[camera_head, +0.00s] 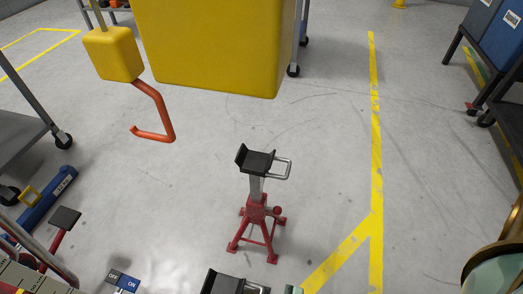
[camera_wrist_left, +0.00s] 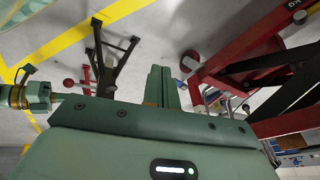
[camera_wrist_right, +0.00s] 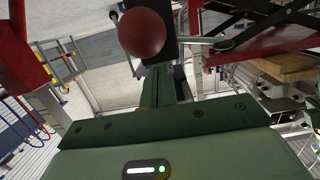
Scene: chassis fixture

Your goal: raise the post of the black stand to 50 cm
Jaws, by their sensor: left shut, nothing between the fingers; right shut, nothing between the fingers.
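A black stand with splayed legs (camera_wrist_left: 112,58) shows in the left wrist view, left of my left gripper (camera_wrist_left: 160,88), whose fingers are together and empty. A red-knobbed rod (camera_wrist_left: 80,84) is beside this stand. In the head view, a black saddle with a wire handle (camera_head: 228,283) is cut off at the bottom edge; its lower body is out of frame. A red stand with a black saddle (camera_head: 258,161) stands upright beyond it. My right gripper (camera_wrist_right: 158,86) is shut and empty in its wrist view, just below a large red ball (camera_wrist_right: 142,32). The black stand's post height is unclear.
A yellow block (camera_head: 215,45) and an orange hook (camera_head: 155,115) hang over the floor at upper left. A blue jack (camera_head: 45,200) and a cart (camera_head: 20,110) are at left. Red frames with black bars (camera_wrist_left: 255,50) crowd my left gripper's right.

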